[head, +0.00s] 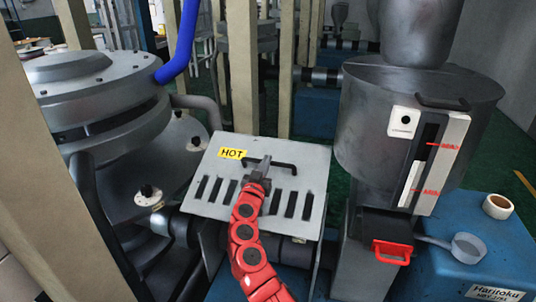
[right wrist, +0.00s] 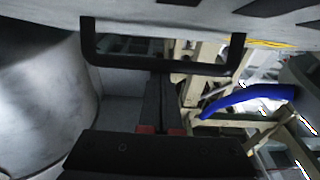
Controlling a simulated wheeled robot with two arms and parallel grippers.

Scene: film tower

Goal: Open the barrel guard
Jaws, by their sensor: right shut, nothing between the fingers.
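The barrel guard (head: 229,197) is a grey slotted plate with a yellow HOT label (head: 232,153) and a black bar handle (head: 284,166) near its far edge. The handle also shows in the right wrist view (right wrist: 103,61), standing off the plate. My right gripper (head: 262,163) reaches over the guard on its red arm. Its fingers (right wrist: 161,86) are shut and empty at the handle's bar. I cannot tell whether they touch it. A dark machine body shows under the guard's front edge. My left gripper is out of view.
A grey round machine (head: 100,95) stands left of the guard, with a blue hose (head: 183,45) behind. A metal hopper (head: 370,110) stands at right, above a red-handled drawer (head: 392,252). A blue box (head: 450,240) carries a tape roll (head: 497,206) and a scoop (head: 467,247). Beige posts (head: 241,65) rise behind.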

